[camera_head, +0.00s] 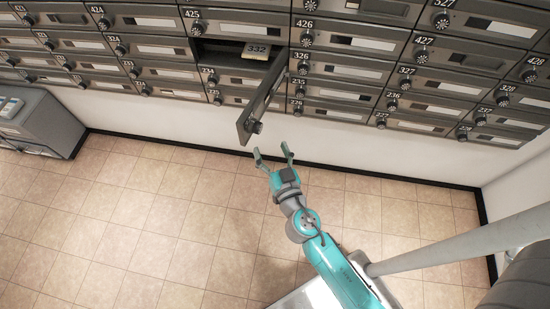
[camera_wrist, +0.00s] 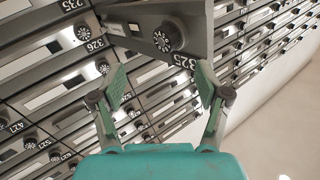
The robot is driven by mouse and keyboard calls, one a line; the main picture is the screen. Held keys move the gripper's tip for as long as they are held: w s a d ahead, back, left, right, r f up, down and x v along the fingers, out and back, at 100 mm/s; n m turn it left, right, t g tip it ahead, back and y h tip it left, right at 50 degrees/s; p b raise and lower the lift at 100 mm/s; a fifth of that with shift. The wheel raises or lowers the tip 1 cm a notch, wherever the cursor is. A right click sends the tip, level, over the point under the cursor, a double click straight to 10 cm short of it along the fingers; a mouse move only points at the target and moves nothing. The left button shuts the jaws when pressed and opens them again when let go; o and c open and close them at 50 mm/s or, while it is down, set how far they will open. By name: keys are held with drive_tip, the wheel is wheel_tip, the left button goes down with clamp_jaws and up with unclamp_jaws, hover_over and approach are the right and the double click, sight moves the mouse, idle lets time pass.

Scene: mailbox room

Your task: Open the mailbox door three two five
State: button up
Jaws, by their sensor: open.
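The mailbox door 325 (camera_head: 262,100) stands swung outward from the cabinet, hinged at its right side, with its compartment (camera_head: 222,46) exposed. In the wrist view the door (camera_wrist: 140,15) shows the label 325 and a round black dial (camera_wrist: 168,37). My gripper (camera_head: 273,152) is open and empty, just below and in front of the door's free end. In the wrist view the fingers (camera_wrist: 160,82) spread apart, with the dial beyond and between their tips. I see no clear contact with the door.
A small item marked 332 (camera_head: 256,50) lies in the open compartment. Closed mailbox doors (camera_head: 345,72) with dials fill the wall around it. A grey box-like unit (camera_head: 40,122) stands on the floor at left. The tiled floor (camera_head: 130,210) is clear.

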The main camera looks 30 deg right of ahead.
sight(244, 138)
drive_tip(key=s, duration=0.3)
drive_tip(key=shift+a, duration=0.3)
drive_tip(key=shift+w+a, duration=0.1)
drive_tip(key=shift+w, duration=0.05)
drive_tip(key=c, duration=0.7)
drive_tip(key=shift+w+a+n+h, duration=0.15)
drive_tip(key=shift+w+n+h, duration=0.2)
drive_tip(key=shift+n, duration=0.15)
drive_tip(key=c, duration=0.4)
drive_tip(key=w+a+n+h, duration=0.1)
drive_tip(key=w+a+n, duration=0.1)
drive_tip(key=n, duration=0.1)
drive_tip(key=w+a+n+g+h, duration=0.1)
drive_tip(key=w+a+n+h, duration=0.1)
drive_tip(key=w+a+n, duration=0.1)
drive_tip(key=shift+w+a+r+n, duration=0.15)
drive_tip(key=shift+a+n, duration=0.1)
drive_tip(key=shift+n, duration=0.35)
clamp_jaws()
drive_tip(key=a+r+n+g+h, duration=0.2)
drive_tip(key=a+n+h, duration=0.1)
drive_tip(key=a+n, duration=0.5)
drive_tip(key=w+d, duration=0.5)
drive_tip(key=d, duration=0.1)
drive_tip(key=shift+w+d+f+m, duration=0.25)
drive_tip(key=shift+d+m, duration=0.15)
